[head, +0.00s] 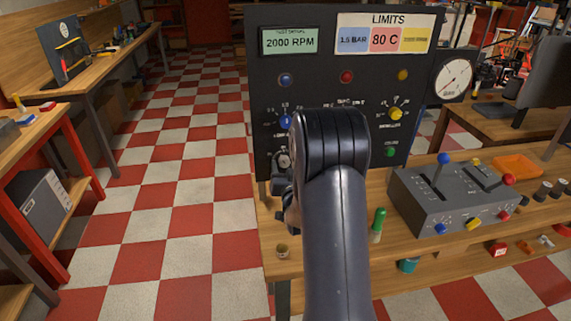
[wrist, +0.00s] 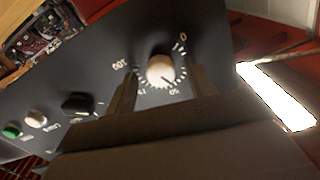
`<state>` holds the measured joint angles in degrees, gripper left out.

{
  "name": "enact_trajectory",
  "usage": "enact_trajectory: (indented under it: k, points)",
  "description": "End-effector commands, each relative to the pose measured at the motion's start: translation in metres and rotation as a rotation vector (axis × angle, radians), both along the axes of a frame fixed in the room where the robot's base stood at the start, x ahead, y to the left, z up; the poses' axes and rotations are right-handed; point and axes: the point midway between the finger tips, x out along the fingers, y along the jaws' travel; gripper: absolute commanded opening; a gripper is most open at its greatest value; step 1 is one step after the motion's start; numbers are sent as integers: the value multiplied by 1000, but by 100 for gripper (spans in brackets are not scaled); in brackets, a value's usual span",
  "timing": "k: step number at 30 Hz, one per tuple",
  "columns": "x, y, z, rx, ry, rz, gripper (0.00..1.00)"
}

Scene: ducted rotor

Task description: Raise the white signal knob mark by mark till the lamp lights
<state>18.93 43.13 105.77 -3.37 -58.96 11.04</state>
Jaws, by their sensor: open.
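The round white signal knob (wrist: 161,69) sits on a dark panel in the wrist view, inside a ring of white marks with numbers from 0 to 100. A thin dark line on its face points down and right, toward the low-middle marks; the exact mark is unclear. My gripper (wrist: 162,74) is open, one finger on each side of the knob; I cannot tell whether either touches. A pale round lamp or button (wrist: 36,118) on the panel looks unlit, but I cannot tell whether it is the task's lamp. In the head view my arm hides the knob.
A black switch (wrist: 78,103) and a green button (wrist: 12,131) lie left of the knob. The upright panel (head: 318,98) carries blue, red and yellow lamps and more knobs. A grey control box (head: 455,195) and a green-topped object (head: 378,224) stand on the bench.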

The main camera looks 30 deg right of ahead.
Motion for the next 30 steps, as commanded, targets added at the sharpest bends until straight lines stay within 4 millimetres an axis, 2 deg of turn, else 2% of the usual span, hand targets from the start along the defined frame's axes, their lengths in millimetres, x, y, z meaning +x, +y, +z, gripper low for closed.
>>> enact_trajectory:
  k: [4, 12, 27, 30]
  points:
    - [7, -2, 0, 0, 0, 0, 52]
    - [7, -2, 0, 0, 0, 0, 52]
    - [7, -2, 0, 0, 0, 0, 11]
    - [7, -2, 0, 1, 0, 0, 8]
